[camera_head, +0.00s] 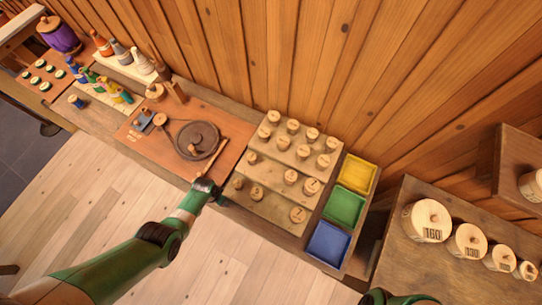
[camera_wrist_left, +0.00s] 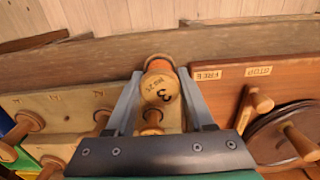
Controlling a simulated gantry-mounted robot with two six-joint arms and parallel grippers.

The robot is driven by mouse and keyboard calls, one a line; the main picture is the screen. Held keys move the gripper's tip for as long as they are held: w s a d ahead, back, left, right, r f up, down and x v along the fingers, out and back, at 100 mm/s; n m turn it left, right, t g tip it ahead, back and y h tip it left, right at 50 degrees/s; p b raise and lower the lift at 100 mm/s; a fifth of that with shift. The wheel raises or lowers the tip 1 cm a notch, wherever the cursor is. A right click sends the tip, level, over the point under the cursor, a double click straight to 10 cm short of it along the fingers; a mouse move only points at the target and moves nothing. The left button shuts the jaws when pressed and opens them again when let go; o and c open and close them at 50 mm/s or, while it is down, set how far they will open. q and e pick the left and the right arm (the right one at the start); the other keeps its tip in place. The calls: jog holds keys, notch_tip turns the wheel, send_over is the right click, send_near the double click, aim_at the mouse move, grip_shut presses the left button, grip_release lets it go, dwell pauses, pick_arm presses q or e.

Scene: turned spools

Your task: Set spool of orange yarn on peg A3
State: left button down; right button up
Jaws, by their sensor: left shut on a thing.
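My left gripper (camera_head: 208,187) is shut on a wooden spool with orange yarn (camera_wrist_left: 159,65). In the left wrist view the spool sits between the two grey fingers (camera_wrist_left: 158,103), and its round end face carries a black 3 and smaller print. In the head view the gripper is at the front left corner of the stepped wooden rack (camera_head: 262,212), and the held spool is hard to make out there. Round wooden tops stand in rows on the rack. Peg A3 cannot be identified, as no such label is legible.
A brown board with a dark round disc (camera_head: 197,141) lies left of the rack. Yellow (camera_head: 357,174), green (camera_head: 343,206) and blue (camera_head: 327,245) trays stand to its right. Several large numbered wooden discs (camera_head: 427,221) stand at far right. Bottles and small spools stand at far left.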

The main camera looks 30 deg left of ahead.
pick_arm(q)
jog(key=shift+d, duration=0.1)
dwell(0.3)
